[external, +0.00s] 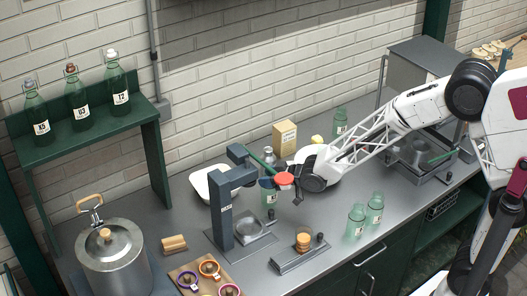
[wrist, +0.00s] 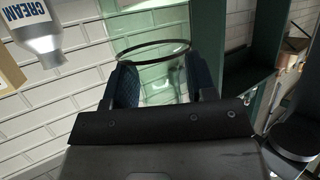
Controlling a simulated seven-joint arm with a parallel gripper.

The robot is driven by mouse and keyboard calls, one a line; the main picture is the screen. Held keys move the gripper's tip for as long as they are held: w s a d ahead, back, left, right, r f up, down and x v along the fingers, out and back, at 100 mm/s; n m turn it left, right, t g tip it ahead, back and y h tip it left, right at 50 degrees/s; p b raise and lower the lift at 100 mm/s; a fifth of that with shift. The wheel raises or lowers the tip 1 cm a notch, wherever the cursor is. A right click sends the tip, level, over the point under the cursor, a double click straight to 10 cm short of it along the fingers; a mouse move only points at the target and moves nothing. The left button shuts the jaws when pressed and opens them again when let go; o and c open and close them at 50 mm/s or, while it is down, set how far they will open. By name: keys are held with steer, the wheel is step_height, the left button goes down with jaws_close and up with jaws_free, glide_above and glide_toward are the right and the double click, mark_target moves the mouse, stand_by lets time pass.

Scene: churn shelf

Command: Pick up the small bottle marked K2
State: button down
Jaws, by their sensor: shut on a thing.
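My gripper (wrist: 162,82) is shut on a small clear-green glass bottle (wrist: 155,58) in the wrist view. The bottle's round open rim shows between the two dark fingers, and no marking is readable on it. In the external view my gripper (external: 288,188) is beside the grey stand, near a green glass bottle (external: 270,190) with a pale label. I cannot tell there whether this is the held bottle. Similar small green bottles stand on the counter: a pair at the front right (external: 375,208) (external: 356,220) and another at the back (external: 340,121). I cannot read K2 on any.
A grey stand (external: 222,208) with a red disc (external: 284,179) is close to my gripper. A bottle labelled CREAM (wrist: 38,38) is nearby. A carton (external: 285,135) and a white bowl (external: 199,184) stand behind. Stoppered bottles sit on the green shelf (external: 95,133).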

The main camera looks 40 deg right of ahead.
step_height(320, 180, up, 9)
steer(key=shift+r, duration=0.1)
stand_by(0.4)
stand_by(0.5)
